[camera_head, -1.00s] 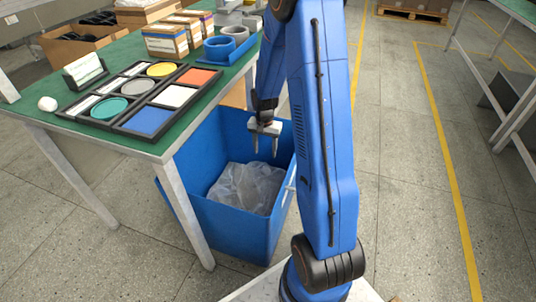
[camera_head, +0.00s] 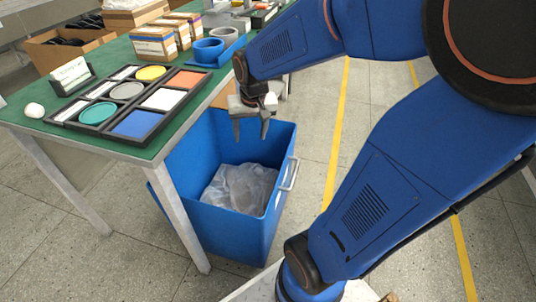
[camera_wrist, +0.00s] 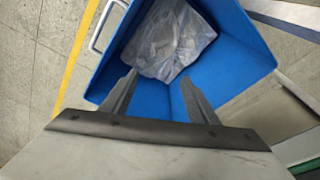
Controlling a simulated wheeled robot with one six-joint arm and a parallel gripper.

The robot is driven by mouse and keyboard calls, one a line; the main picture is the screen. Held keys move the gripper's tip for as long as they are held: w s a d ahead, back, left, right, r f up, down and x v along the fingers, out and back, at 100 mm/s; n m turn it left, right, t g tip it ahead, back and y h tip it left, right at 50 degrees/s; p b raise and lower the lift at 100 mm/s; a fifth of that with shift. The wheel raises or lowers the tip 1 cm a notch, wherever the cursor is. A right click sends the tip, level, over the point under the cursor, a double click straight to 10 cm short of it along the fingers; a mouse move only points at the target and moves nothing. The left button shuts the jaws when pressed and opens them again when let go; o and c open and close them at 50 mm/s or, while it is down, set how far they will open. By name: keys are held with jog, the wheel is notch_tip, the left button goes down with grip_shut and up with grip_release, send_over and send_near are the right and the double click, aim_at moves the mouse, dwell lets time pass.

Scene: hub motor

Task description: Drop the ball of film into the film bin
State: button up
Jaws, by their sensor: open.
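A small white ball (camera_head: 34,110), which looks like the ball of film, rests on the green table's left corner. The blue film bin (camera_head: 232,228) stands on the floor beside the table, with crumpled translucent film (camera_head: 240,188) inside. My gripper (camera_head: 251,138) is open and empty, above the bin's opening near its back edge. In the wrist view the two fingers (camera_wrist: 159,77) are spread with nothing between them. Beyond them show the bin (camera_wrist: 240,60) and the film (camera_wrist: 170,40) lying in it.
A table leg (camera_head: 178,218) stands against the bin's left side. Floor to the right is open.

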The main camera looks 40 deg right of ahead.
jog(key=s+a+r+n+t, duration=0.1)
jog(key=s+a+r+n, duration=0.1)
jog(key=s, duration=0.6)
jog(key=s+a+r+n+t, duration=0.1)
jog(key=s+a+r+n, duration=0.1)
jog(key=s, duration=0.6)
notch_tip(320, 180, up, 3)
jog(key=shift+s+a+f+n, duration=0.1)
jog(key=shift+s+a+n, duration=0.2)
jog(key=shift+s+a, duration=0.15)
